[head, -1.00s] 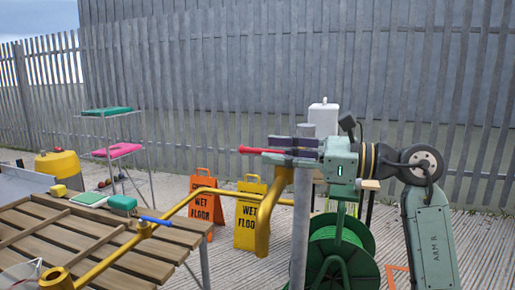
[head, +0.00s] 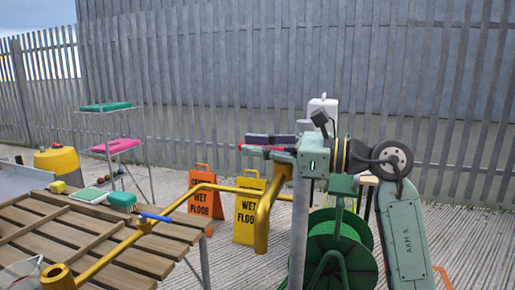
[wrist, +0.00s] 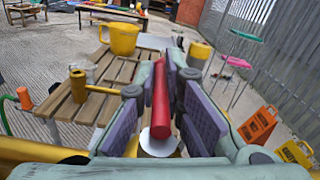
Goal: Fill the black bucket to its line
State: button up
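My gripper (head: 268,146) is at the top of a grey post, its two purple-padded fingers on either side of a red lever (head: 250,148). In the wrist view the red lever (wrist: 160,98) runs between the pads, close to both; whether they press on it is not clear. A yellow pipe (head: 264,215) with a downturned end stands beside the grey post (head: 299,225). No black bucket and no fill line can be made out in either view.
Two wet floor signs (head: 205,198) stand behind the pipe. A green hose reel (head: 340,250) is below my arm.

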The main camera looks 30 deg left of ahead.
grip_shut()
dwell(0.4)
jog(key=n+g, duration=0.1)
jog(key=g, duration=0.1)
jog(key=s+n+g+h+p, duration=0.1)
jog(key=shift+d+r+n+g+h, duration=0.2)
jog(key=shift+n+g+h, duration=0.1)
jog(key=shift+g, duration=0.1)
jog(key=shift+s+d+f+n+g+h+p, duration=0.1)
jog(key=shift+s+d+n+g+h+p, duration=0.1)
jog(key=shift+n+g+h+p, duration=0.3)
jog(key=shift+s+d+f+n+g+h+p, duration=0.1)
jog(key=shift+s+n+g+h, duration=0.1)
jog(key=shift+n+g, duration=0.35)
jog(key=o, duration=0.6)
grip_release()
jog(key=shift+w, duration=0.1)
jog(key=v, duration=1.2)
